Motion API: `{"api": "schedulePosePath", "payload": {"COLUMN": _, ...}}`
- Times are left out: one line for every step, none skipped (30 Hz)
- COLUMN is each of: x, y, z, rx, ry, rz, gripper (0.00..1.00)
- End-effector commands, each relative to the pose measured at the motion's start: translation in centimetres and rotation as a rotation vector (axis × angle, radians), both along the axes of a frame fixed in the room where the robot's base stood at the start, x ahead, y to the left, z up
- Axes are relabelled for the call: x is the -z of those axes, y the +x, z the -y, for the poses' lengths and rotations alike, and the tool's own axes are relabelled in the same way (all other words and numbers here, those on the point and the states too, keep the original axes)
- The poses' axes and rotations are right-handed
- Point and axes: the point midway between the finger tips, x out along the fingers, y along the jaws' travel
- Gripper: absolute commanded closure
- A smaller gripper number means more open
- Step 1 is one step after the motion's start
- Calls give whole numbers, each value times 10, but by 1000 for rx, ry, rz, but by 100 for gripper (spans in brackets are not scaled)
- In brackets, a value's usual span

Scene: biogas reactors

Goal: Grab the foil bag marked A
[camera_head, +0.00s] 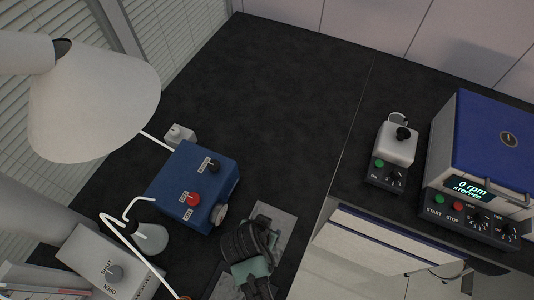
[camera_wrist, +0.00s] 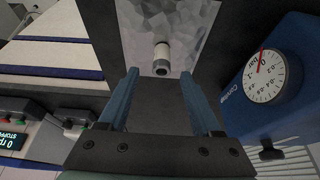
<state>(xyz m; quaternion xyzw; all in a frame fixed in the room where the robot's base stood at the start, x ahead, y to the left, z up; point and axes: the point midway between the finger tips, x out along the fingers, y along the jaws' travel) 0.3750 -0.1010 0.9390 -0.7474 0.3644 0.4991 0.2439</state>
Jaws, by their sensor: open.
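A silvery, crinkled foil bag (camera_wrist: 190,28) lies on the dark bench at the top of the wrist view. Its white, tube-like spout (camera_wrist: 162,58) points toward my gripper. No letter A is readable on it. In the head view, a grey sheet-like patch (camera_head: 284,221), apparently the bag, shows partly hidden behind my arm's end. My gripper (camera_wrist: 159,74) is open. Its two blue fingers stand either side of the spout's line, with nothing visibly held between them. I cannot tell whether the spout reaches between the fingertips.
A blue box (camera_head: 205,175) with a red knob and a pressure dial (camera_wrist: 267,77) stands close beside the bag. A small white device (camera_head: 395,148) and a blue-lidded machine reading 0 rpm (camera_head: 490,150) stand at right. The back of the bench (camera_head: 290,80) is clear.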

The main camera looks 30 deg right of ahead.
Motion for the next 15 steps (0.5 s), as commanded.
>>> {"api": "schedulePosePath", "payload": {"x": 4, "y": 1, "z": 1, "rx": 1, "ry": 0, "rz": -3, "gripper": 34}}
{"api": "schedulePosePath", "payload": {"x": 8, "y": 2, "z": 2, "rx": 1, "ry": 0, "rz": -3, "gripper": 34}}
{"api": "schedulePosePath", "payload": {"x": 13, "y": 3, "z": 3, "rx": 2, "ry": 0, "rz": -3, "gripper": 34}}
{"api": "schedulePosePath", "payload": {"x": 16, "y": 3, "z": 3, "rx": 2, "ry": 0, "rz": -3, "gripper": 34}}
{"api": "schedulePosePath", "payload": {"x": 19, "y": 4, "z": 4, "rx": 2, "ry": 0, "rz": -2, "gripper": 34}}
{"api": "schedulePosePath", "payload": {"x": 24, "y": 6, "z": 6, "rx": 3, "ry": 0, "rz": -1, "gripper": 34}}
{"api": "schedulePosePath", "payload": {"x": 28, "y": 6, "z": 7, "rx": 3, "ry": 0, "rz": -1, "gripper": 34}}
{"api": "schedulePosePath", "payload": {"x": 30, "y": 7, "z": 7, "rx": 3, "ry": 0, "rz": -1, "gripper": 34}}
{"api": "schedulePosePath", "payload": {"x": 33, "y": 8, "z": 8, "rx": 2, "ry": 0, "rz": -2, "gripper": 34}}
{"api": "schedulePosePath", "payload": {"x": 35, "y": 8, "z": 9, "rx": 1, "ry": 0, "rz": 0, "gripper": 34}}
{"api": "schedulePosePath", "payload": {"x": 36, "y": 9, "z": 9, "rx": 1, "ry": 0, "rz": 0, "gripper": 34}}
{"api": "schedulePosePath", "payload": {"x": 37, "y": 9, "z": 10, "rx": 1, "ry": 0, "rz": 0, "gripper": 34}}
{"api": "schedulePosePath", "payload": {"x": 38, "y": 9, "z": 10, "rx": 1, "ry": 0, "rz": 0, "gripper": 34}}
{"api": "schedulePosePath", "payload": {"x": 39, "y": 9, "z": 10, "rx": 1, "ry": 0, "rz": 0, "gripper": 34}}
{"api": "schedulePosePath", "payload": {"x": 39, "y": 9, "z": 10, "rx": 1, "ry": 0, "rz": 0, "gripper": 34}}
